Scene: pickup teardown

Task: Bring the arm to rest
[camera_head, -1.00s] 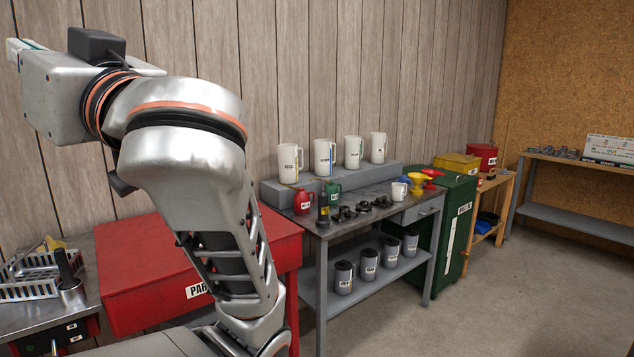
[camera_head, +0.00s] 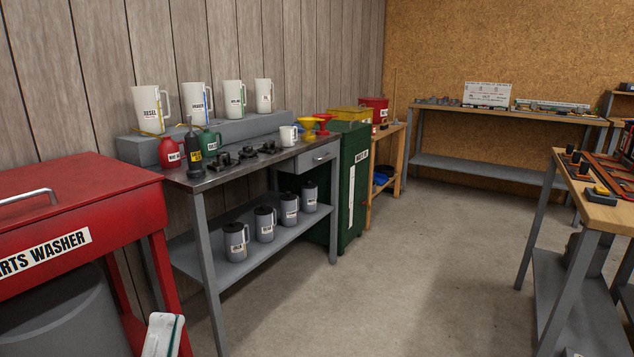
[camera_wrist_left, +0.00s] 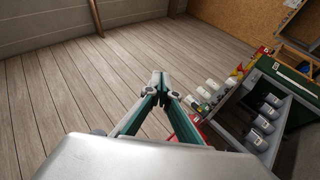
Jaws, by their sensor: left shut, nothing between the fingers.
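My left gripper (camera_wrist_left: 161,82) shows in the left wrist view with its two grey and teal fingers meeting at the tips, shut and empty. It points toward the plank wall and touches nothing visible. In the head view only a small white and green part of the left gripper (camera_head: 165,335) shows at the bottom edge, in front of the red parts washer (camera_head: 100,200). The rest of the left arm is out of the head view. My right gripper is not in view.
A grey bench (camera_head: 200,182) holds white jugs, a red can (camera_head: 170,152) and funnels, with dark jugs on its lower shelf. A green cabinet (camera_head: 348,190) stands beyond it. A wood-topped table (camera_head: 600,214) is at right. The concrete floor (camera_head: 430,270) between is clear.

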